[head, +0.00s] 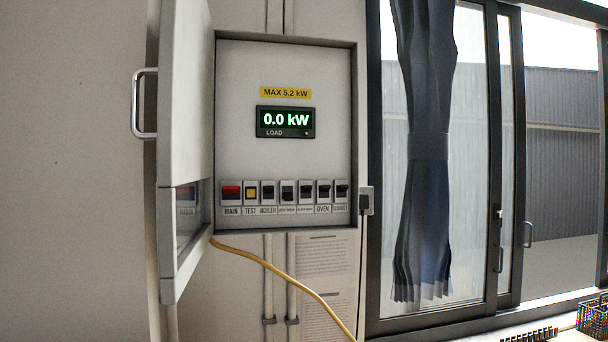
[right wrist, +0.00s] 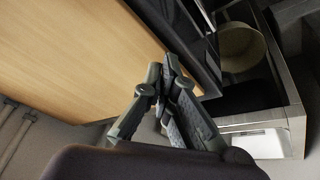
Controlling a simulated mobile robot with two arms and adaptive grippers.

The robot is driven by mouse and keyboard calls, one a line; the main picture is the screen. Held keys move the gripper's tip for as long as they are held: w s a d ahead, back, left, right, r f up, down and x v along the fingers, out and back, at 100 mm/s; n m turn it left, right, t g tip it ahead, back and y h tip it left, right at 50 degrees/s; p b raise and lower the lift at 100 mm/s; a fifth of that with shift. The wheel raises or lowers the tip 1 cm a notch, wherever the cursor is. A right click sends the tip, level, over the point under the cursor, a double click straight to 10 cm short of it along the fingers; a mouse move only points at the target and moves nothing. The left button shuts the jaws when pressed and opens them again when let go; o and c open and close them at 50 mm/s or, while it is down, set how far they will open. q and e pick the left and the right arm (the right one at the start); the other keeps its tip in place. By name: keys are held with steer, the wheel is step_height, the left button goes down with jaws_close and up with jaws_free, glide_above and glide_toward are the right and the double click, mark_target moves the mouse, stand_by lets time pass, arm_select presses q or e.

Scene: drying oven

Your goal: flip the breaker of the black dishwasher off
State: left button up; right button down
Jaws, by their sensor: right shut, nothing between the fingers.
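The breaker panel (head: 286,140) is on the wall in the head view, with its door (head: 185,130) swung open to the left. A row of switches runs along its lower part: red MAIN (head: 231,192), yellow TEST (head: 251,192), BOILER (head: 268,192), two with labels too small to read (head: 288,192) (head: 305,192), OVEN (head: 323,192) and one at the right end (head: 341,192). I cannot tell which is the black dishwasher's. The load display (head: 285,121) reads 0.0 kW. My right gripper (right wrist: 167,68) is shut and empty in the right wrist view, away from the panel. My left gripper is out of view.
A yellow cable (head: 290,278) hangs below the panel. A dark curtain (head: 425,150) and glass door stand to the right. In the right wrist view, a wooden surface (right wrist: 85,60) and a pot (right wrist: 241,47) in a metal-framed unit lie near my right gripper.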

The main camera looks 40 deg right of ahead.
steer(key=w+d+r+t+h, duration=0.15)
steer(key=w+d+r, duration=0.25)
steer(key=w+r, duration=0.6)
steer(key=w+d+r+t+h, duration=0.1)
steer(key=w+d+r+t, duration=0.25)
steer(key=w+r, duration=0.7)
steer(key=w+d+r+m+t+h, duration=0.1)
steer(key=w+d+r, duration=0.35)
steer(key=r, duration=0.45)
steer(key=w+d+r+m+t+h, duration=0.1)
steer(key=w+d+r+m, duration=0.3)
steer(key=r, duration=0.6)
steer(key=s+d+r+m+t+h, duration=0.1)
steer(key=s+d+r, duration=0.1)
steer(key=r, duration=0.8)
steer(key=s+d+r+m+t+h, duration=0.1)
steer(key=d+r, duration=0.4)
steer(key=r, duration=0.6)
steer(key=s+d+r+h+p, duration=0.1)
steer(key=s+d+r, duration=0.2)
steer(key=r, duration=0.8)
steer(key=shift+s+d+m+t, duration=0.4)
steer(key=shift+d, duration=0.2)
steer(key=shift+w+r, duration=0.1)
steer(key=shift+w, duration=0.05)
